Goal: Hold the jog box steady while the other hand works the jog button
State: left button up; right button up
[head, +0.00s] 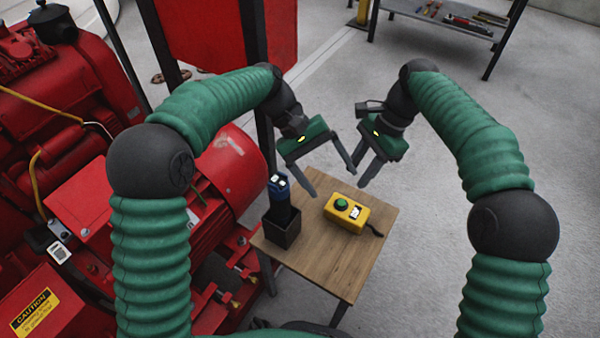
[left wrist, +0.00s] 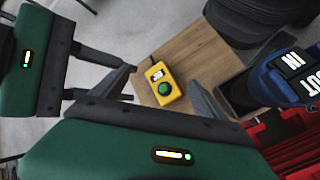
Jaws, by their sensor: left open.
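The yellow jog box (head: 347,212) with a green button (head: 342,205) lies on a small wooden table (head: 325,262). In the left wrist view the jog box (left wrist: 163,84) shows between my left fingers, farther off. My left gripper (head: 333,182) is open and empty, above and behind the box. My right gripper (head: 357,176) is open and empty, beside the left one and also above the far side of the table. In the left wrist view my right gripper (left wrist: 112,76) shows at the left with its fingers apart. Neither gripper touches the box.
A blue-topped device (head: 280,190) stands in a dark holder (head: 281,228) left of the box. Red pump machinery (head: 70,130) fills the left side. A shelf with tools (head: 450,20) stands at the back right. The floor right of the table is clear.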

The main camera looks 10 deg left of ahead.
aim_at(352, 214)
pick_arm(q)
jog(key=w+a+f+n+h, duration=0.1)
jog(key=w+a+f+n, duration=0.1)
jog(key=n, duration=0.1)
jog(key=w+a+f+n+g+h, duration=0.1)
jog(key=w+a+f+n+h, duration=0.1)
jog(key=a+f+n, duration=0.1)
jog(key=w+a+f+n+h, duration=0.2)
jog(key=f+n, duration=0.1)
jog(key=shift+a+f, duration=0.15)
jog(key=shift+a, duration=0.1)
jog(key=shift+s+f+n+g, duration=0.2)
jog(key=shift+f+n+g, duration=0.1)
jog(key=shift+n, duration=0.1)
jog(key=x, duration=1.7)
pick_arm(e)
jog(key=shift+d, duration=0.3)
pick_arm(q)
jog(key=c, duration=1.8)
jog(key=shift+w, duration=0.1)
pick_arm(e)
grip_shut()
